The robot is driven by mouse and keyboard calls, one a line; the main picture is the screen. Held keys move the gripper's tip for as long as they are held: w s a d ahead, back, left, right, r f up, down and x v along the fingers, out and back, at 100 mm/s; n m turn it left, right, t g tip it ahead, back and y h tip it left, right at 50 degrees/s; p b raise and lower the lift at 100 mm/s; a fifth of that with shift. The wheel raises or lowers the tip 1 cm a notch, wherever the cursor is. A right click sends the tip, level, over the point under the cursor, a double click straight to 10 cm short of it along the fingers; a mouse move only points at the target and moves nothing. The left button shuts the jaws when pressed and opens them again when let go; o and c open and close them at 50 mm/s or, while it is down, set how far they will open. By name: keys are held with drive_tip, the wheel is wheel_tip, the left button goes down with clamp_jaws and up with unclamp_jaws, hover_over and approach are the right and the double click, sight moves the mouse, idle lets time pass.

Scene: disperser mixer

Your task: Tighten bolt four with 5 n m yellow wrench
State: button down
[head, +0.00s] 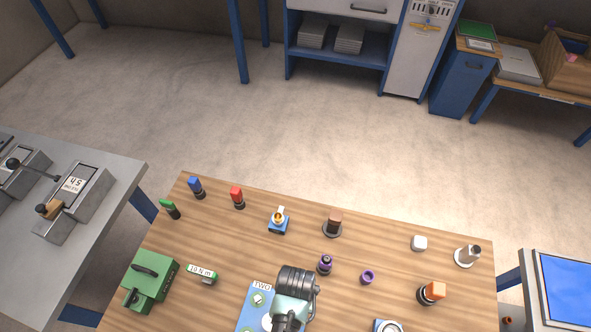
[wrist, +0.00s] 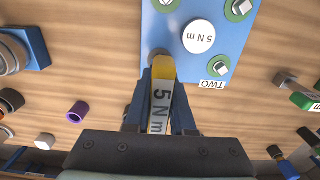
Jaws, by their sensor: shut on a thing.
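My gripper (wrist: 162,98) is shut on the yellow wrench (wrist: 163,69), which has a white "5 N m" label on its handle. The wrench's yellow end reaches over the near edge of the blue plate (wrist: 186,68), close to one corner. Green-ringed bolts show at other corners, one (wrist: 220,66) beside a "TWO" label (wrist: 213,84). A white "5 N m" disc (wrist: 198,37) sits mid-plate. No number four is visible, and I cannot tell whether the wrench touches a bolt. In the head view my arm hides part of the plate (head: 248,314) and the gripper's fingers.
A green-handled "10 N m" wrench (head: 202,274) and green box (head: 151,281) lie left of the plate. A purple ring (head: 367,277), a purple-topped piece (head: 325,265) and a white cube (head: 419,243) are to the right. Several small parts stand along the back.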

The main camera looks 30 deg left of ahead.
drive_tip(key=shift+f+b, duration=0.95)
drive_tip(key=shift+f, duration=0.35)
drive_tip(key=c, duration=0.7)
unclamp_jaws()
drive_tip(key=shift+r, duration=0.1)
wheel_tip(320, 180, up, 13)
drive_tip(key=shift+f, duration=0.1)
drive_tip(key=shift+b, duration=0.3)
